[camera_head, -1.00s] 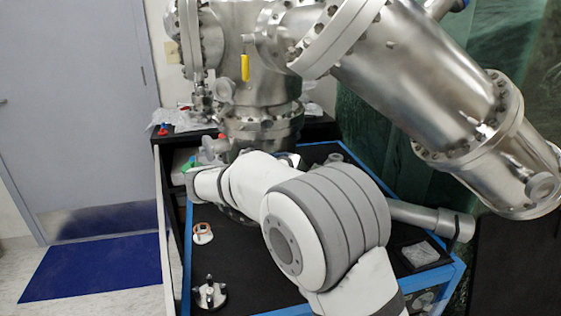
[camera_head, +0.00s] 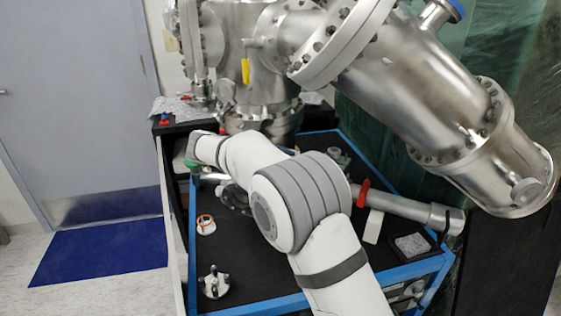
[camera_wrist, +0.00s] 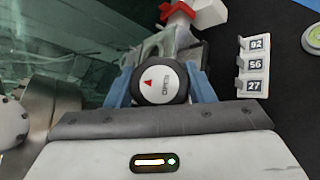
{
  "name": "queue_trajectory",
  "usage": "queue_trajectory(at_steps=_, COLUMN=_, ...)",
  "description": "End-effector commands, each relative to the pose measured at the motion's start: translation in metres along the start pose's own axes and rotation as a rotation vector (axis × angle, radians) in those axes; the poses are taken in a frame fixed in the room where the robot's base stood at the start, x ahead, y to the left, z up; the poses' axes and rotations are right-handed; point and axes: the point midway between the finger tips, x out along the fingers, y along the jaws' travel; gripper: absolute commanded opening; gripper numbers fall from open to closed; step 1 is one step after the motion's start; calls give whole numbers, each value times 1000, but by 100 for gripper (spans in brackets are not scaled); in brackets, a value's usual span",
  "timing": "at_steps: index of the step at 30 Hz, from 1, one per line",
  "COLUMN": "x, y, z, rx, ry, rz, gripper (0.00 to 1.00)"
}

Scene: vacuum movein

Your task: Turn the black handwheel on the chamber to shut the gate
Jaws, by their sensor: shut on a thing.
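The black handwheel (camera_wrist: 161,98) shows in the wrist view, with a white round face bearing a red arrow and small lettering that is hard to read. My gripper (camera_wrist: 160,86) is shut on it, one blue finger at each side of its rim. In the head view my own arm hides the handwheel and the fingers. The steel chamber (camera_head: 262,85) stands at the back of the black-topped bench, with a yellow tag on its front. The gate itself is not visible.
A large steel tube (camera_head: 430,95) slopes down to the right above the bench (camera_head: 262,282). A red handle (camera_head: 364,192) and a white block (camera_head: 373,226) are right of my arm. A metal fitting (camera_head: 214,284) stands at the front left. Number plates (camera_wrist: 254,67) show in the wrist view.

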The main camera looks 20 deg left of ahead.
Motion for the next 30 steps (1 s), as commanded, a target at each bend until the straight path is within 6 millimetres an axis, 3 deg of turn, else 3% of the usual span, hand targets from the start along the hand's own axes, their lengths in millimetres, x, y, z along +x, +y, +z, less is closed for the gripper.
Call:
queue_trajectory(at_steps=12, x=4, y=-6, z=-2, rx=-6, ry=-10, rz=-15, gripper=26)
queue_trajectory(at_steps=13, x=4, y=-6, z=-2, rx=-6, ry=-10, rz=-15, gripper=50)
queue_trajectory(at_steps=18, x=3, y=-5, z=-2, rx=-4, ry=-7, rz=-12, gripper=64)
queue_trajectory(at_steps=21, x=2, y=-4, z=-2, rx=-3, ry=-5, rz=-10, gripper=70)
queue_trajectory(at_steps=30, x=-6, y=-2, z=-1, rx=0, ry=-1, rz=-6, gripper=70)
